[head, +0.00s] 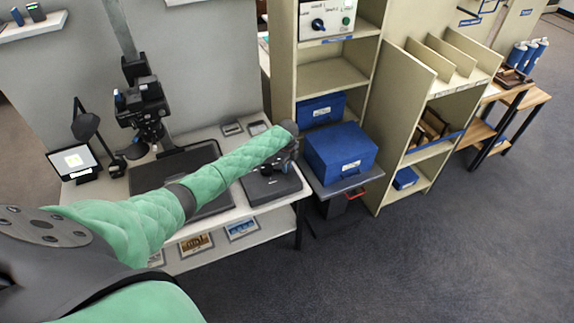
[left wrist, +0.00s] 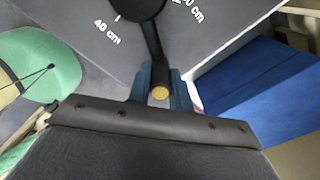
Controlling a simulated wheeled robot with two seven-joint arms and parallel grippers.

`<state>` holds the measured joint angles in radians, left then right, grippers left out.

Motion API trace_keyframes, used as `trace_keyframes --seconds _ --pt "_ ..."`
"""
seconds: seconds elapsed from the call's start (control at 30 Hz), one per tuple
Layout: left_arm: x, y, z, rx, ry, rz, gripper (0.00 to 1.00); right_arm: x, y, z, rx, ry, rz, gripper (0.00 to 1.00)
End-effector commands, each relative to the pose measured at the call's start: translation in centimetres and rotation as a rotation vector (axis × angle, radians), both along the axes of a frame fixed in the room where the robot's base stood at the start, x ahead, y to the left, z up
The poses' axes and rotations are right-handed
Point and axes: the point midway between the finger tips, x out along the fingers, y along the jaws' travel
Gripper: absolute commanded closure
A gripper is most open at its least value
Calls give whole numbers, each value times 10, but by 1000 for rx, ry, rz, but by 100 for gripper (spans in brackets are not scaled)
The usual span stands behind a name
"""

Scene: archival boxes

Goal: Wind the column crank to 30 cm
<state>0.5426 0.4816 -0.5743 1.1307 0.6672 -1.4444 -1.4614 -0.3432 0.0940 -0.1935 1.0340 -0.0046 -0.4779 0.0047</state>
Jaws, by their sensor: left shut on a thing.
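The column crank is a black arm (left wrist: 152,42) on a round dark hub (left wrist: 138,6) with a tan-ended knob (left wrist: 160,92), all in the left wrist view. It sits on a dark grey plate (left wrist: 90,18) marked "40 cm"; the other mark's first digit is unclear. My left gripper (left wrist: 162,88) is shut on the knob, one blue-grey finger on each side. In the head view my left gripper (head: 289,163) is over the dark crank box (head: 268,188) at the table's right end; my arm partly hides it. The column (head: 120,30) carries a black camera (head: 142,102). My right gripper is not seen.
A blue box (head: 341,150) on a small stand is close to the right of my gripper. Beige shelves (head: 335,75) stand behind it. A dark baseboard (head: 150,172) lies under the camera, and a small screen (head: 73,160) stands at left. The floor at right is clear.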

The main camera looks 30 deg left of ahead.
Motion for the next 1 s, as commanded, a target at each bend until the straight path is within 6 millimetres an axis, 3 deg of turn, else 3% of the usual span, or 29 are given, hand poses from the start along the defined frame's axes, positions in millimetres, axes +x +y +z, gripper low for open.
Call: trace_keyframes --seconds 0.23,0.27,0.37,0.73,1.0 --pt "0 1 0 1 0 1 100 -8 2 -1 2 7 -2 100" --pt "0 1 0 1 0 1 77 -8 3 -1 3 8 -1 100" --pt "0 1 0 1 0 1 58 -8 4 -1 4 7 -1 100" --pt "1 1 3 1 -1 1 58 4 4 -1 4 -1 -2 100" --pt "1 1 38 1 -3 0 58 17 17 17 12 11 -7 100"
